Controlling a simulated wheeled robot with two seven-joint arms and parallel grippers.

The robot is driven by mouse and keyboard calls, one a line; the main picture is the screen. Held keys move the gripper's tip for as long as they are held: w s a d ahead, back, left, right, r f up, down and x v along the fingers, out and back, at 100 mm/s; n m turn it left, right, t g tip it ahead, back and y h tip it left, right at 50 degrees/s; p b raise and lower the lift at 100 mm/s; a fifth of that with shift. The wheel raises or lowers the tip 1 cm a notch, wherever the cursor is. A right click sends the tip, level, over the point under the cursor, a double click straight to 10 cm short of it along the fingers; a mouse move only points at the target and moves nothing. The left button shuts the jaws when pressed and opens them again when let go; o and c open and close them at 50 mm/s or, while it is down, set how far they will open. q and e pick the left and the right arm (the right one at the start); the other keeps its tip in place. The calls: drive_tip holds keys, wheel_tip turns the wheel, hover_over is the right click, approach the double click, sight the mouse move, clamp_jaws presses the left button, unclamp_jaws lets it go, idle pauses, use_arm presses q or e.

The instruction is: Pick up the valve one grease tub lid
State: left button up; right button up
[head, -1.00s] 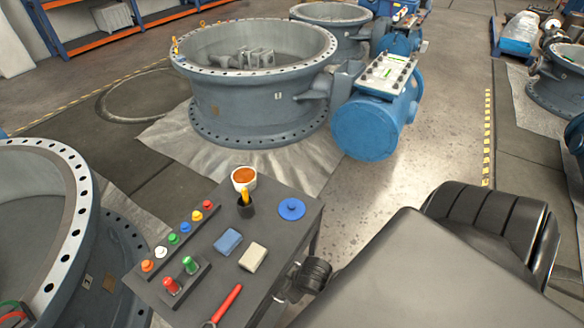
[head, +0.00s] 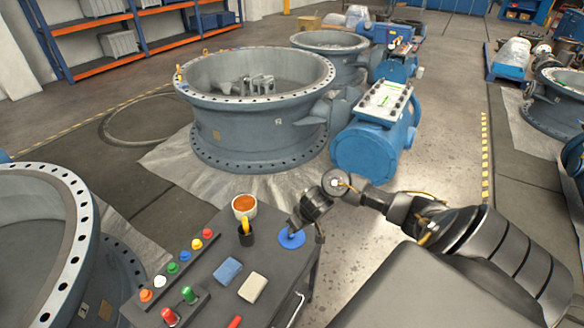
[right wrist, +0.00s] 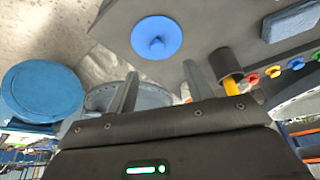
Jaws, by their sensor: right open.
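The grease tub lid (head: 291,238) is a flat blue disc with a small central knob. It lies on the dark table beside the open white grease tub (head: 244,204), which holds orange grease. My right gripper (head: 296,223) is at the lid's far edge in the head view. In the right wrist view its two fingers (right wrist: 160,72) are apart and empty, and the whole lid (right wrist: 157,37) shows beyond their tips. I cannot tell whether a finger touches it. My left gripper is in neither view.
On the table (head: 205,277) are a black cup with a yellow-handled tool (head: 246,232), a blue block (head: 228,270), a beige block (head: 253,287) and several coloured knobs. The large valve body (head: 258,120) stands behind, with a blue actuator (head: 370,145) to its right.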

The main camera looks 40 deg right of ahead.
drive_tip(key=b, duration=0.2)
approach(292, 236)
drive_tip(key=x, duration=0.2)
drive_tip(key=shift+w+f, duration=0.25)
drive_tip(key=shift+f, duration=0.05)
drive_tip(key=shift+d+b+x, duration=0.15)
drive_tip(key=shift+b+x, duration=0.15)
drive_tip(key=shift+x, duration=1.3)
drive_tip(key=shift+d+b+x, duration=0.2)
drive_tip(key=shift+b+x, duration=0.1)
drive_tip(key=shift+x, duration=1.25)
drive_tip(key=shift+w, duration=0.1)
drive_tip(key=shift+r, duration=0.1)
drive_tip(key=shift+c, duration=0.3)
drive_tip(key=c, duration=1)
